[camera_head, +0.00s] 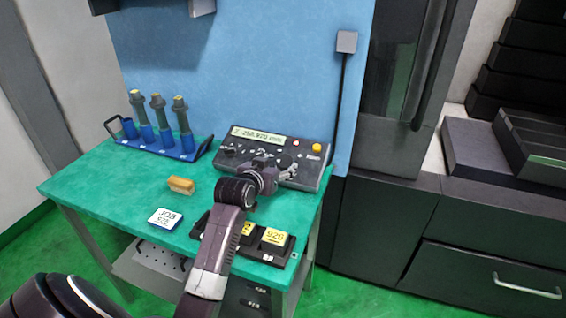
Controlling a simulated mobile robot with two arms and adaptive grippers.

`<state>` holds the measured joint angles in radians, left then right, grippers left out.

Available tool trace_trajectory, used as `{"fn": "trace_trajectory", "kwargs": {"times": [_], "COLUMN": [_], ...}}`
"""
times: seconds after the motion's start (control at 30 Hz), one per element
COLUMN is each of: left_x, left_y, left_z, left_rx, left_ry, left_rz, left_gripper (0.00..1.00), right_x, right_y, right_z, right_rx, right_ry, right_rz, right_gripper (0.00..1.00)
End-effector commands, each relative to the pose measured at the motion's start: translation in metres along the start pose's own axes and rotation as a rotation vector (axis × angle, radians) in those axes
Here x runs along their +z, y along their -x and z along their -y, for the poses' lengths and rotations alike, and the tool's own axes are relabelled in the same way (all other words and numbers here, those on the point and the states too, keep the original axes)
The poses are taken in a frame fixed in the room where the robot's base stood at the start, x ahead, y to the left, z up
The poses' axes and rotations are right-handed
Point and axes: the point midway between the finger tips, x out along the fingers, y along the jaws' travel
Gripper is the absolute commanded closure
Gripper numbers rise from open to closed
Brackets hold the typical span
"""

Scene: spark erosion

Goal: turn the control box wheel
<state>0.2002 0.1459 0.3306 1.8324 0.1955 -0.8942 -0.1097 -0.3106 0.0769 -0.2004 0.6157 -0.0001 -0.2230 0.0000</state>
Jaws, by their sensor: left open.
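The control box (310,170) stands at the back right of the green table, with a lit display (258,136), several knobs and a yellow-orange button. My left arm reaches up from the bottom of the head view. Its gripper (268,162) is at the front of the control box, over the middle of the panel, and is open. The gripper hides part of the panel, so I cannot make out the wheel clearly or tell whether the fingers touch it. My right gripper is not in view.
A blue rack (158,144) with several tool holders stands at the back left of the green table (95,185). A tan block (181,185), a white label card (165,218) and a black tray with yellow-labelled pieces (273,237) lie in front. Dark cabinets (455,235) stand to the right.

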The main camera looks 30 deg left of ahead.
Motion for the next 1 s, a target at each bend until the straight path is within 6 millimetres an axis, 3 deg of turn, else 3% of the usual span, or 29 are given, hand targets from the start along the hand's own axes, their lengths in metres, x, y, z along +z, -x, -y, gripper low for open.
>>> {"fn": "trace_trajectory", "kwargs": {"times": [0.13, 0.3, 0.43, 0.7, 1.0], "left_x": [0.000, 0.000, 0.000, 0.000, 0.001], "left_y": [-0.020, -0.034, -0.038, -0.039, -0.038], "left_z": [0.000, 0.000, 0.000, 0.000, 0.000], "left_rx": [0.001, 0.000, 0.000, 0.000, 0.000], "left_ry": [0.001, 0.000, 0.000, -0.001, 0.000], "left_rz": [0.001, 0.001, 0.001, 0.000, 0.002], "left_gripper": [0.43, 0.43, 0.43, 0.44, 0.77], "right_x": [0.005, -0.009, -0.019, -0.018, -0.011], "right_y": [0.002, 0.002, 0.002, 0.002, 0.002], "right_z": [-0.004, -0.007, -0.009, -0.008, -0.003], "right_rx": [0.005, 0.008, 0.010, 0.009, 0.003], "right_ry": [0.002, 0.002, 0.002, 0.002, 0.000], "right_rz": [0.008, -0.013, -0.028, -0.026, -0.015], "right_gripper": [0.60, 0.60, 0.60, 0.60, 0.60]}}
